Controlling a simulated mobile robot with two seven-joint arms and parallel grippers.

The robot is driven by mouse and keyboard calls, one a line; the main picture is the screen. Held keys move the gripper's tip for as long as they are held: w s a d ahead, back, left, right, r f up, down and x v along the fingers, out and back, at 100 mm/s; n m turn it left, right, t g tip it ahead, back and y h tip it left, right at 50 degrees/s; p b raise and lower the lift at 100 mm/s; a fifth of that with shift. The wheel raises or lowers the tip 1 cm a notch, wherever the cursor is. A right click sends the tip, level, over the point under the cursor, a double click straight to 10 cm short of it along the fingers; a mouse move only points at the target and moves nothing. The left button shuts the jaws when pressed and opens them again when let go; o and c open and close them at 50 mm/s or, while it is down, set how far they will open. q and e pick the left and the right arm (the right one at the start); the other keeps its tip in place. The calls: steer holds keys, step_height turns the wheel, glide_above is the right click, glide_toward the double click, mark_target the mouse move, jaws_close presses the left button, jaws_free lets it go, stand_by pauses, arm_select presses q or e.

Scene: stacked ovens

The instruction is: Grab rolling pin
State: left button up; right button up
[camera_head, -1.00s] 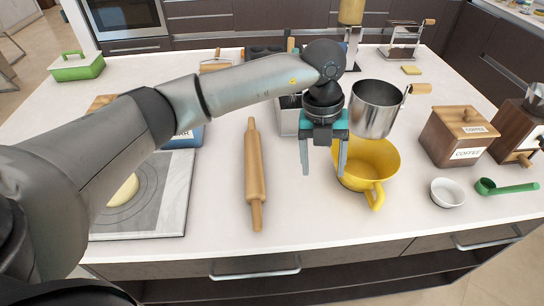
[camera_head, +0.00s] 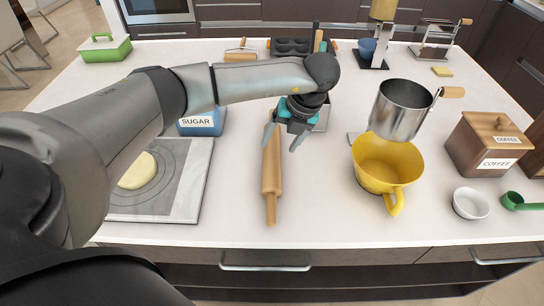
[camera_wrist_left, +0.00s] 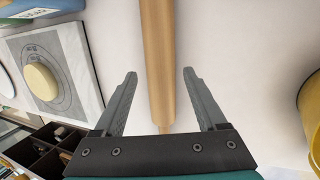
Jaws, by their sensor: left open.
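A wooden rolling pin (camera_head: 271,172) lies on the white counter, its length running from the front toward the back. My left gripper (camera_head: 284,142) is open and empty, above the pin's far part. In the left wrist view the pin (camera_wrist_left: 158,60) passes between the two open fingers of the gripper (camera_wrist_left: 160,75), with a gap on each side. No finger visibly touches it. The pin's far end is partly hidden by the gripper and arm. My right gripper does not show.
A yellow mug (camera_head: 384,170) and a metal sifter (camera_head: 402,108) stand right of the pin. A baking mat (camera_head: 190,190) with dough (camera_head: 137,171) lies to the left, near a blue sugar box (camera_head: 202,122). The counter just in front of the pin is clear.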

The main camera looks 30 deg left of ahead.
mark_target(275, 152)
arm_select(q)
steer(key=x, duration=0.5)
steer(key=shift+f, duration=0.15)
jaws_close()
stand_by(0.4)
steer(key=shift+w, duration=0.1)
